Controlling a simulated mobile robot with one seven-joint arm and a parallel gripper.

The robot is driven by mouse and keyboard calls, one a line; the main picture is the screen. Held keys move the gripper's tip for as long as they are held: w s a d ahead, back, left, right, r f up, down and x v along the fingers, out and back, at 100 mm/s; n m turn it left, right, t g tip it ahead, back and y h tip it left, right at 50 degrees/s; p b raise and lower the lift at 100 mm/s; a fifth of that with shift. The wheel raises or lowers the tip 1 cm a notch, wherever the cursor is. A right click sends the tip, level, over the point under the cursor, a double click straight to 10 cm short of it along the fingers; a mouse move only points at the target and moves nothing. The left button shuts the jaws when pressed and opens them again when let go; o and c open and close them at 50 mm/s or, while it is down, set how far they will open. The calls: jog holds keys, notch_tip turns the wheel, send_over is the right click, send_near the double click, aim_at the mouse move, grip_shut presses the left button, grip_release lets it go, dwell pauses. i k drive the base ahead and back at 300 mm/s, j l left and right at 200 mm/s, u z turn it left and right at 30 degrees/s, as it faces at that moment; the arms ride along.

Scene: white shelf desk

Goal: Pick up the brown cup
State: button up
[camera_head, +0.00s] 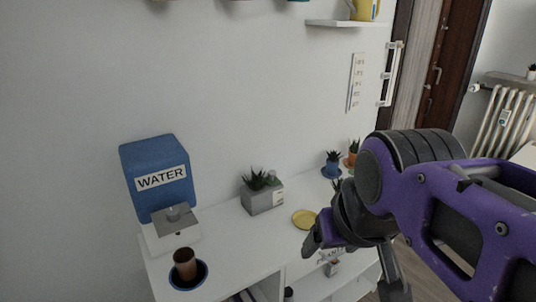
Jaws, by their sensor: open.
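A brown cup (185,260) stands upright in a dark blue dish (203,275) at the near left end of the white shelf desk (235,236). The cup is in full view except its base, which the dish hides in part. My gripper (350,262) is at the right, well to the right of the cup and apart from it. It is open, with nothing seen between its fingers. My purple arm covers the right end of the desk.
A blue WATER dispenser (158,178) on a white base stands just behind the cup. A grey planter (263,196), a yellow plate (304,219) and small potted plants (332,165) stand further right. The desk top between cup and planter is clear.

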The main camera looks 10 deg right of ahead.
aim_at(184, 260)
jog(key=z, duration=0.25)
jog(key=u, duration=1.25)
jog(key=k+l+z, duration=0.1)
jog(key=k+l, duration=0.25)
jog(key=k+z, duration=0.35)
jog(key=k, duration=0.3)
jog(key=i+l+u, duration=0.15)
jog(key=i+u, duration=0.2)
jog(key=i, duration=0.6)
